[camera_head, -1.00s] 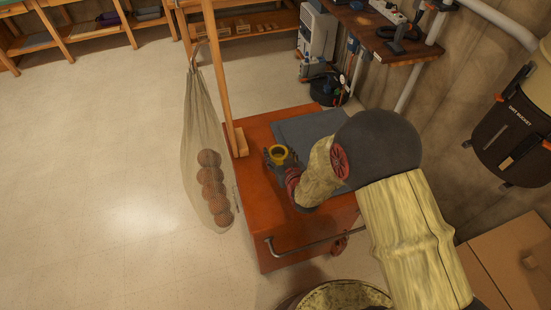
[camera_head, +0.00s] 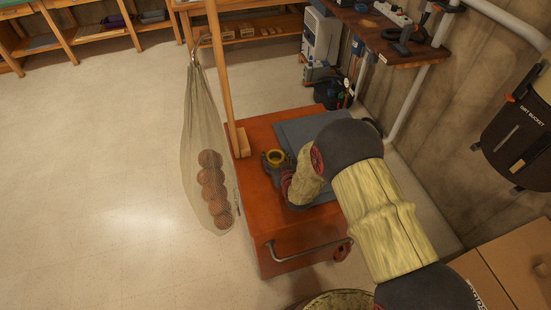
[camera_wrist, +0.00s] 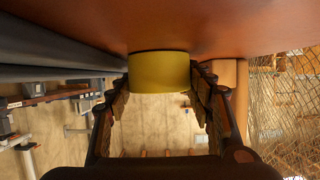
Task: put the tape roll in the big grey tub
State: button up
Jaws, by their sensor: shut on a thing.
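The yellow tape roll (camera_head: 276,157) is at the left side of the orange cart top (camera_head: 258,134). In the wrist view the tape roll (camera_wrist: 158,70) sits between the fingertips of my gripper (camera_wrist: 161,84), against the orange surface. My gripper (camera_head: 277,164) is shut on it. I cannot tell whether the roll still touches the cart top. I cannot pick out the big grey tub for certain; a round rim (camera_head: 345,296) shows partly at the bottom edge of the head view.
A grey mat (camera_head: 296,128) lies on the cart. A net bag of balls (camera_head: 207,185) hangs left beside a wooden post (camera_head: 225,80). A dark dirt bucket (camera_head: 515,135) is at the right wall, above cardboard boxes (camera_head: 510,255). The floor at left is clear.

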jog(key=shift+f, duration=0.1)
jog(key=o, duration=1.2)
